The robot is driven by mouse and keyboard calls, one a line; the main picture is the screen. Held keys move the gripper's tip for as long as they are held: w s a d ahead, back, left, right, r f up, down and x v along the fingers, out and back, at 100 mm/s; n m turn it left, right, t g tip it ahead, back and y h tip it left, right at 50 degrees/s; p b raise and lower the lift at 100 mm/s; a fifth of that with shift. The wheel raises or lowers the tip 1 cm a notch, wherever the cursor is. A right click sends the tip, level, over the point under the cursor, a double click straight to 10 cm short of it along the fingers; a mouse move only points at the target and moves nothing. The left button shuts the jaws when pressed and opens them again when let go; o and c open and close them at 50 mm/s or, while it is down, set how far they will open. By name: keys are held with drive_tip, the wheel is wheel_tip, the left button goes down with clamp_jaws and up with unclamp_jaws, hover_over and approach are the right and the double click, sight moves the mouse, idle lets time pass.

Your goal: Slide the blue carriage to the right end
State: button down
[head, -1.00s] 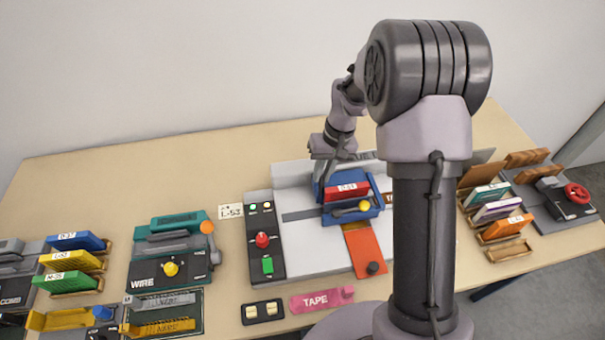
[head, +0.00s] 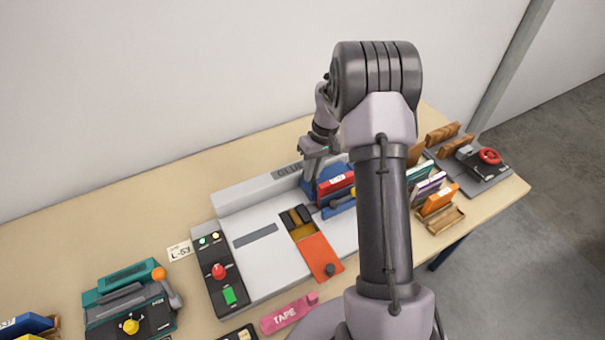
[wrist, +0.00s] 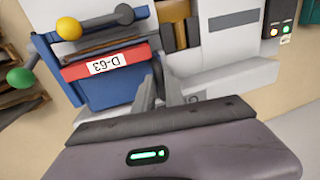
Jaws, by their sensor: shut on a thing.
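The blue carriage (head: 343,208) stands on the grey GLUE machine (head: 262,264), right of its dark roller slot. It holds a red block labelled D-63 (head: 337,187). My arm column hides the carriage's right part and the machine's right end in the head view. In the wrist view the carriage (wrist: 112,90) shows its blue wall, the red block (wrist: 78,70) and a yellow knob (wrist: 69,28). My gripper (head: 307,180) is at the carriage's back left, beside the red block, and is shut on the carriage. Its fingers (wrist: 164,82) show in the wrist view; the exact grip spot is unclear.
An orange plate (head: 318,256) with a dark knob lies in front of the slot. A control box (head: 219,272) stands at the machine's left. Right of my arm are a rack of coloured blocks (head: 438,199) and a red-wheeled device (head: 490,156). The bed's left part is clear.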

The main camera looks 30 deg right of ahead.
sight(324, 180)
drive_tip(key=shift+d, duration=0.4)
drive_tip(key=shift+w, duration=0.1)
drive_tip(key=c, duration=1.7)
unclamp_jaws()
drive_tip(key=shift+d, duration=0.1)
drive_tip(key=o, duration=0.3)
drive_tip(key=shift+d, duration=0.15)
drive_tip(key=d+r+p, duration=0.3)
drive_tip(key=r+p, duration=0.1)
drive_tip(key=r, duration=1.3)
